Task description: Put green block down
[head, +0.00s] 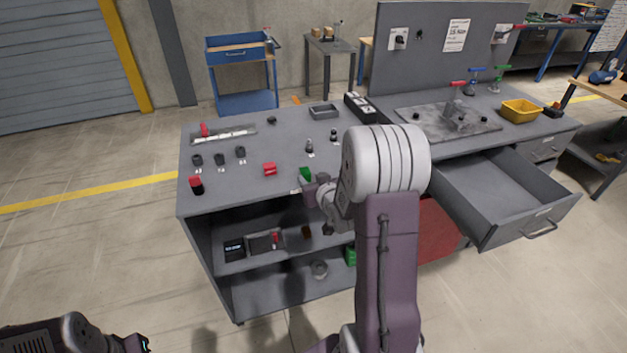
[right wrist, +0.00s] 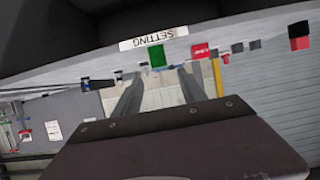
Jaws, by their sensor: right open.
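The green block (head: 305,174) sits on the grey workbench top near its front edge. My right gripper (head: 311,188) is at that edge, just in front of the block, with its arm hiding part of the bench. In the right wrist view, which is upside down, the green block (right wrist: 157,56) shows beyond the two spread fingers (right wrist: 160,76), beside a white SETTING label (right wrist: 153,38). The fingers are apart with nothing visible held between them. My left gripper (head: 140,343) is only partly seen at the bottom left; its jaws are unclear.
A red block (head: 270,169) lies left of the green one. An open drawer (head: 500,195) juts out at the right. The bench top behind the green block has bare room.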

